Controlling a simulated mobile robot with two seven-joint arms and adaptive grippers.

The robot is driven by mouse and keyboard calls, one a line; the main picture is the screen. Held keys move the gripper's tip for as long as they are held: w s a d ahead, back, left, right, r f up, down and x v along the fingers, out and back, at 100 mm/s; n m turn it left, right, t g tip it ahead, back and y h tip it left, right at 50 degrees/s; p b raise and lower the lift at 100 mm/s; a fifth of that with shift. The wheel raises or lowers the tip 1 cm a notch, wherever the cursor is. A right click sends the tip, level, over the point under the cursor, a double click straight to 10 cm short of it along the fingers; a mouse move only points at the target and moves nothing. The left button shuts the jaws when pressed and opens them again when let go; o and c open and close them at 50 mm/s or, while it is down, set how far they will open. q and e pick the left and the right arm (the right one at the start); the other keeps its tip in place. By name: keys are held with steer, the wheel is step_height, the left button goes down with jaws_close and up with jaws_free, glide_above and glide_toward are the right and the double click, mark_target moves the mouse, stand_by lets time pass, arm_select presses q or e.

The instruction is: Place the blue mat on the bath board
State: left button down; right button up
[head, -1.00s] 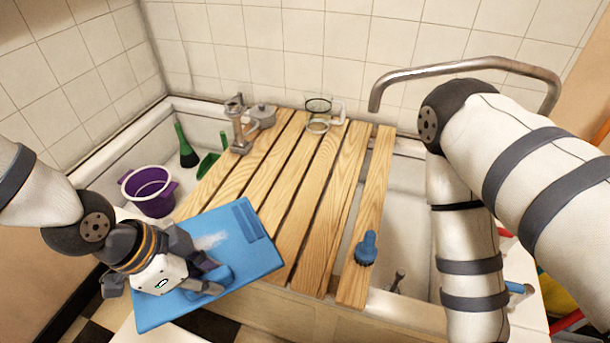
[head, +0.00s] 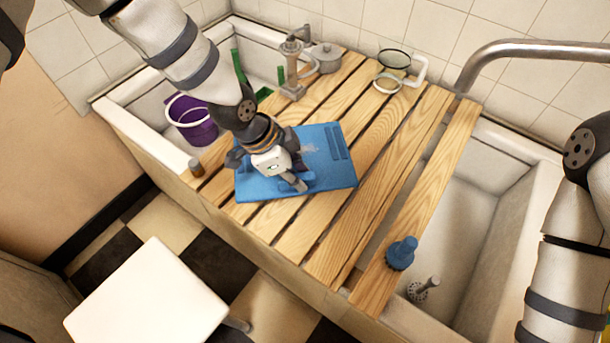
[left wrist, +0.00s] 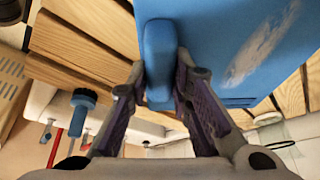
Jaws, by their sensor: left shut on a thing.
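The blue mat (head: 328,168) is over the left-middle part of the slatted wooden bath board (head: 345,228) in the head view. It looks roughly flat; I cannot tell whether it touches the slats. My left gripper (head: 297,182) is shut on the raised blue grip near the mat's front edge. In the left wrist view, the fingers (left wrist: 160,75) pinch this grip from both sides, and the mat (left wrist: 225,50) has a pale patch. My right arm shows at the right edge, but its gripper is out of view.
A blue brush (head: 401,253) stands on the board's right slat. A metal tap-like piece (head: 293,70), a lidded pot (head: 326,57) and a clear glass item (head: 393,68) are at the back. A purple bucket (head: 190,122) is left. A white stool (head: 150,300) stands in front.

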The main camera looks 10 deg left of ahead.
arm_select(q)
steer(key=shift+w+d+f, duration=0.15)
steer(key=shift+w+f, duration=0.65)
steer(key=shift+f, duration=0.25)
steer(key=f, duration=0.3)
steer(key=shift+w+d+f+b, duration=0.1)
steer(key=shift+w+f+b, duration=0.05)
steer(key=shift+w+b, duration=0.2)
arm_select(e)
steer(key=shift+s+f, duration=0.5)
steer(key=shift+f, duration=0.1)
arm_select(q)
steer(key=shift+f, duration=0.2)
steer(key=c, duration=1.4)
jaws_free()
steer(key=shift+c, duration=0.2)
arm_select(e)
steer(key=shift+s, duration=0.1)
